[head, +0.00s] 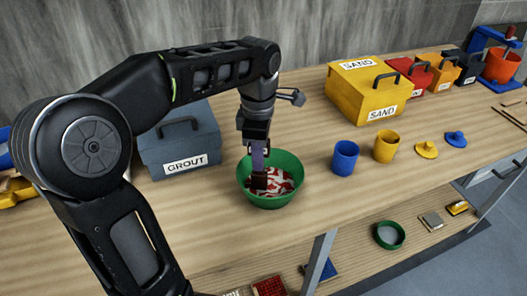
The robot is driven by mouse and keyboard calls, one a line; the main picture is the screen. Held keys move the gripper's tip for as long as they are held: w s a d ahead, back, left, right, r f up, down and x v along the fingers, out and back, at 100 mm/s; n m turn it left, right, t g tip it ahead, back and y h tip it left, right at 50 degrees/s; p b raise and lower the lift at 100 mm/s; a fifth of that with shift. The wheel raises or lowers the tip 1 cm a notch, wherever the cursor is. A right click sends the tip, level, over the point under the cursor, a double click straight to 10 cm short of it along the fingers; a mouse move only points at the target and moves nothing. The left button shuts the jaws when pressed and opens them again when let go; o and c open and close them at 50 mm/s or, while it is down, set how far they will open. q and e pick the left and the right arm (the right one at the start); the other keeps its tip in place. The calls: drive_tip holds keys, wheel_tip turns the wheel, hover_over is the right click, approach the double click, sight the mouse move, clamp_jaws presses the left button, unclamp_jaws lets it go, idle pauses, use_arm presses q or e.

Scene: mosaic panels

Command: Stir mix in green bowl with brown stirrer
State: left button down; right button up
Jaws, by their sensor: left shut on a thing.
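The green bowl (291,168) stands on the wooden bench near the middle of the head view. It holds a red and white mix (278,186). My left gripper (259,160) points down over the bowl from above. It is shut on the brown stirrer (259,180), a dark brown piece whose lower end is in the bowl at the mix. The gripper and my arm hide part of the bowl's back rim. My right gripper is out of view.
A grey GROUT box (190,142) stands left of the bowl. A blue cup (345,158) and a yellow cup (386,147) stand to the right, with a yellow SAND box (362,95) behind. The bench front before the bowl is clear. A lower shelf holds a green dish (388,236).

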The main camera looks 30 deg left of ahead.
use_arm(q)
drive_tip(key=shift+w+d+f+p, duration=0.15)
drive_tip(key=shift+w+d+p, duration=0.1)
drive_tip(key=shift+w+d, duration=0.3)
drive_tip(key=shift+w+d+f+p, duration=0.2)
drive_tip(key=shift+w+d, duration=0.15)
drive_tip(key=shift+w, duration=0.25)
drive_tip(key=shift+r, duration=0.1)
idle(0.3)
drive_tip(key=shift+f, duration=0.4)
idle(0.8)
drive_tip(key=shift+r, duration=0.15)
idle(0.7)
drive_tip(key=shift+w+a, duration=0.1)
drive_tip(key=shift+a, duration=0.05)
